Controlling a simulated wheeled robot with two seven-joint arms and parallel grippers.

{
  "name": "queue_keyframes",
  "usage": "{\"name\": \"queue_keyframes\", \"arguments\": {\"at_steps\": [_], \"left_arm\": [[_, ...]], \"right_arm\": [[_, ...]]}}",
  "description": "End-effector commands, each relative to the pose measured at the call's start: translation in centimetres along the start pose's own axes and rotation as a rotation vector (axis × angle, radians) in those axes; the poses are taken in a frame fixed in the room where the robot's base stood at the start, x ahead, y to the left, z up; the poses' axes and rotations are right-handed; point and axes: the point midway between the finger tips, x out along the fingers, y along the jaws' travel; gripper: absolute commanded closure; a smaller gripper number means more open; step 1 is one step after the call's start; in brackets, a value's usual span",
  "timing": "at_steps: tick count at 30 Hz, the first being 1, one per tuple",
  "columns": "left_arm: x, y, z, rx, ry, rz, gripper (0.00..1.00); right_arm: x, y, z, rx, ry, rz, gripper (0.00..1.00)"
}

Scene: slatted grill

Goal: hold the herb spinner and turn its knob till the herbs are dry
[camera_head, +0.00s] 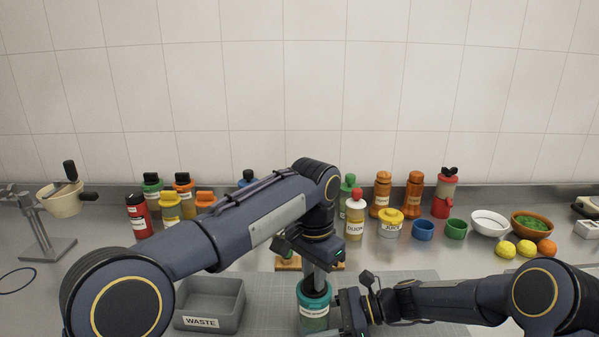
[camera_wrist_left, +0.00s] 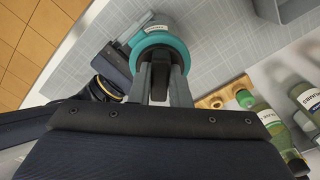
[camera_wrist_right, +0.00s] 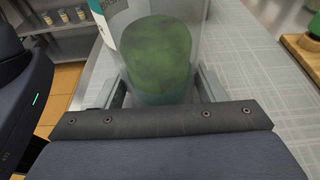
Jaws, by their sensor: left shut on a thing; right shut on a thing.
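The herb spinner (camera_head: 314,315) stands on the grey mat at the lower middle of the head view. It has a teal lid and a clear body with green herbs inside, seen best in the right wrist view (camera_wrist_right: 158,55). In the left wrist view the teal lid (camera_wrist_left: 181,48) shows just beyond the fingers. My right gripper (camera_head: 338,312) is shut on the clear body from the right side, with its fingers on either side of it (camera_wrist_right: 155,97).
A grey waste bin (camera_head: 240,297) stands left of the spinner. A wooden block (camera_head: 288,265) lies behind it. A clamp stand (camera_head: 40,235) is at the far left.

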Motion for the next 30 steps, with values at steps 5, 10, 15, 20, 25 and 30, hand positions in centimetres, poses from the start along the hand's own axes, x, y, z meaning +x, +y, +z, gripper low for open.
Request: {"name": "queue_keyframes", "arguments": {"at_steps": [5, 10, 15, 20, 25, 30], "left_arm": [[1.15, -0.21, 0.35, 0.015, -0.03, -0.001, 1.0], [1.16, -0.24, 0.37, 0.078, -0.03, -0.001, 1.0], [1.16, -0.2, 0.37, 0.277, -0.031, 0.002, 1.0], [1.15, -0.2, 0.38, 0.316, -0.031, 0.003, 1.0], [1.16, -0.2, 0.38, 0.314, -0.032, 0.003, 0.73], [1.14, -0.12, 0.37, 0.313, -0.031, 0.004, 0.58]], "right_arm": [[0.13, 0.23, -0.24, 0.003, 0.0, 0.007, 0.64], [0.11, 0.21, -0.25, 0.003, 0.0, 0.007, 0.64], [0.1, 0.2, -0.26, 0.003, 0.001, 0.006, 0.64], [0.09, 0.18, -0.28, 0.003, 0.001, 0.006, 0.64], [0.07, 0.16, -0.29, 0.003, 0.002, 0.005, 0.64], [0.06, 0.13, -0.3, 0.004, 0.002, 0.003, 0.63]]}}
